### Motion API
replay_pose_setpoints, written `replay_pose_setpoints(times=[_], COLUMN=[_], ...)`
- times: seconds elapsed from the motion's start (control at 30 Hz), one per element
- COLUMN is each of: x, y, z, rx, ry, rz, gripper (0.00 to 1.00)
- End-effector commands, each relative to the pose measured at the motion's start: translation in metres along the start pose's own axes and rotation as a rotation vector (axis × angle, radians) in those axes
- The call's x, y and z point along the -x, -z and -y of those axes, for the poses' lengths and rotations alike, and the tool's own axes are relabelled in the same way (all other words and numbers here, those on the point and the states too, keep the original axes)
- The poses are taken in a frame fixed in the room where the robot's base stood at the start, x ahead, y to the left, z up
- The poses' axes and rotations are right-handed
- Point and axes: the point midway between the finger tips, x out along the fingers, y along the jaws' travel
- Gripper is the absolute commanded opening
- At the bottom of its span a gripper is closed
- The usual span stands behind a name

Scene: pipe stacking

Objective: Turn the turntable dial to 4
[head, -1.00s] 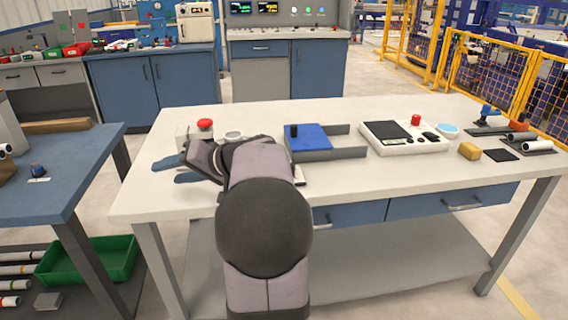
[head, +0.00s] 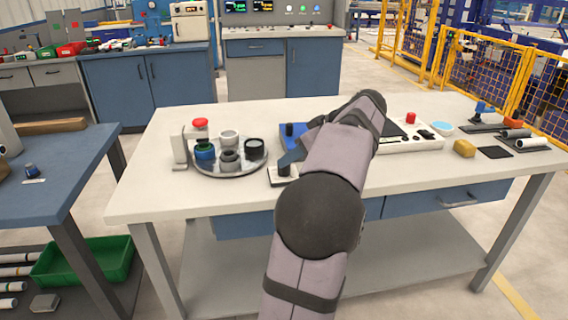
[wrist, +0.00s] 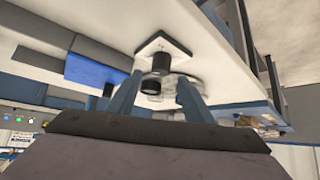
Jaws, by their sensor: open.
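The turntable (head: 232,170) is a round grey disc at the left of the white table, with several small cups on it. The dial (head: 285,170) is a dark knob on a small pale plate, just right of the turntable. In the wrist view the dial (wrist: 161,62) shows ahead of my gripper (wrist: 157,93), roughly between its two blue fingers. The fingers are apart and hold nothing. In the head view one blue finger of my gripper (head: 289,157) shows close to the dial; my arm hides the other. Contact and the dial's number cannot be told.
A blue block and grey tray (wrist: 95,71) lie beside the dial, partly behind my arm in the head view. A white fixture with a red top (head: 200,123) stands at the turntable's edge. A white panel (head: 425,143) and yellow block (head: 464,148) lie right.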

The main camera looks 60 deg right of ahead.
Motion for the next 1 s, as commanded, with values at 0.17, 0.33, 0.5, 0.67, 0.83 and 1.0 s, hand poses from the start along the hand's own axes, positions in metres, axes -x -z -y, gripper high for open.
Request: replay_pose_setpoints(times=[0.17, 0.33, 0.5, 0.67, 0.83, 1.0], x=[-0.025, -0.046, -0.059, -0.062, -0.062, -0.062], y=[-0.001, 0.000, 0.000, 0.000, 0.000, 0.000], z=[0.001, 0.001, 0.001, 0.001, 0.001, 0.001], rx=[-0.001, -0.002, -0.001, -0.002, -0.002, -0.002], ry=[0.005, 0.004, 0.002, 0.002, 0.002, 0.002], rz=[0.001, 0.000, 0.000, 0.000, 0.000, 0.000], gripper=[0.46, 0.46, 0.46, 0.46, 0.46, 0.13])
